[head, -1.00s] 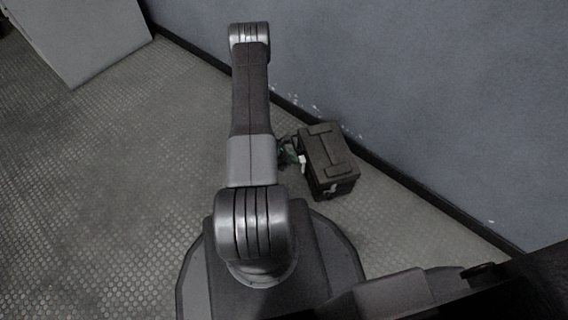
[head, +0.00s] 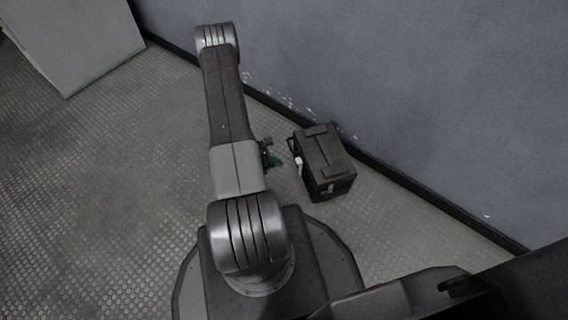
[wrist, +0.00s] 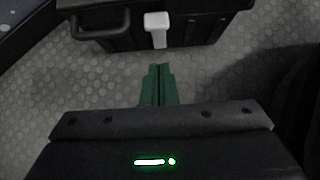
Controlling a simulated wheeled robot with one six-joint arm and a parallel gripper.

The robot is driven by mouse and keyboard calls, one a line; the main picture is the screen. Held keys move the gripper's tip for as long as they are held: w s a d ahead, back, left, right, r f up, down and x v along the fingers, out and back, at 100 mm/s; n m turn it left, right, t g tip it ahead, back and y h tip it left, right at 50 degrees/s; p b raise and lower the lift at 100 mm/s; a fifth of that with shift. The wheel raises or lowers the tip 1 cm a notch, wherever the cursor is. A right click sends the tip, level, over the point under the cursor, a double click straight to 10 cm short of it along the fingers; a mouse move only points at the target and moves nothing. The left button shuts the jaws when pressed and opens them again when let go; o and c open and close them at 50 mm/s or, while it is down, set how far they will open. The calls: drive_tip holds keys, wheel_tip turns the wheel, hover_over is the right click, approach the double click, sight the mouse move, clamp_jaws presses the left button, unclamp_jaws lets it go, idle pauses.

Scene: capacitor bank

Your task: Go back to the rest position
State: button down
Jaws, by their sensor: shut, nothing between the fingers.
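My gripper (wrist: 158,70) shows in the wrist view as two green fingers pressed together with nothing between them. In the head view only a small green part of my gripper (head: 274,160) shows, beside my arm; the rest is hidden behind the arm. The fingertips are apart from a dark box with a handle and a white latch, with bare floor between them. The box (head: 325,165) stands on the floor to the right of my arm, near the wall. Its front (wrist: 195,25) also fills the top of the wrist view.
A blue-grey wall (head: 400,90) with a dark skirting strip runs diagonally behind the box. A light grey cabinet or panel (head: 78,40) stands at the upper left. The textured floor (head: 100,170) to the left of my arm is clear.

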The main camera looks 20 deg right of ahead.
drive_tip(key=p+v, duration=0.2)
drive_tip(key=v, duration=0.6)
drive_tip(key=shift+r, duration=0.2)
drive_tip(key=b, duration=0.2)
approach(297, 161)
drive_tip(key=x, duration=0.5)
drive_tip(key=shift+d+f, duration=0.2)
drive_tip(key=shift+f, duration=0.15)
drive_tip(key=shift+w+f+b, duration=0.1)
drive_tip(key=shift+f+b, duration=0.2)
drive_tip(key=shift+f, duration=0.4)
drive_tip(key=shift+r, duration=0.15)
